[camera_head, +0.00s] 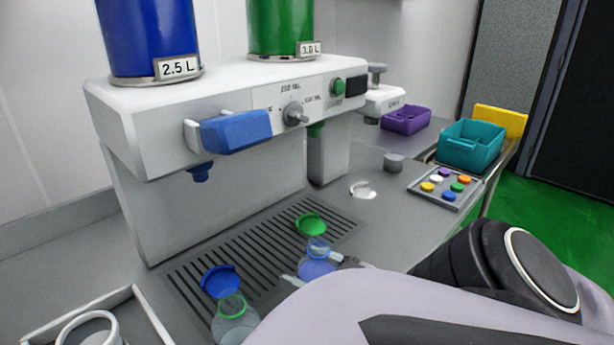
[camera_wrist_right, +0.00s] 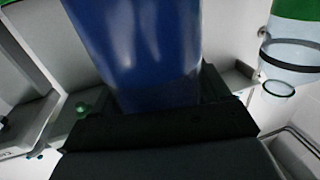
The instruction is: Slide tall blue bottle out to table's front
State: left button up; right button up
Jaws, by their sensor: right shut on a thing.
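A small clear bottle with a blue neck ring and bluish body (camera_head: 316,268) stands at the front edge of the drip grille. My right gripper (camera_head: 318,272) is shut on it, with a finger showing on each side; my forearm comes in from the lower right. In the right wrist view a large blue body (camera_wrist_right: 140,50) fills the space just beyond the dark gripper (camera_wrist_right: 155,125). The bottle's foot is hidden. A clear bottle with a green neck ring (camera_head: 232,322) stands to the left, apart from the gripper. My left gripper is not in view.
A drink machine (camera_head: 220,95) with blue and green tanks stands behind the slotted grille (camera_head: 255,250). A blue disc (camera_head: 220,280) and a green disc (camera_head: 311,224) are beside the bottles. A tray (camera_head: 82,315) is at lower left; a button pad (camera_head: 448,188) is right.

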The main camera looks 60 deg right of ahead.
jog(key=o, duration=1.5)
jog(key=shift+c, duration=0.2)
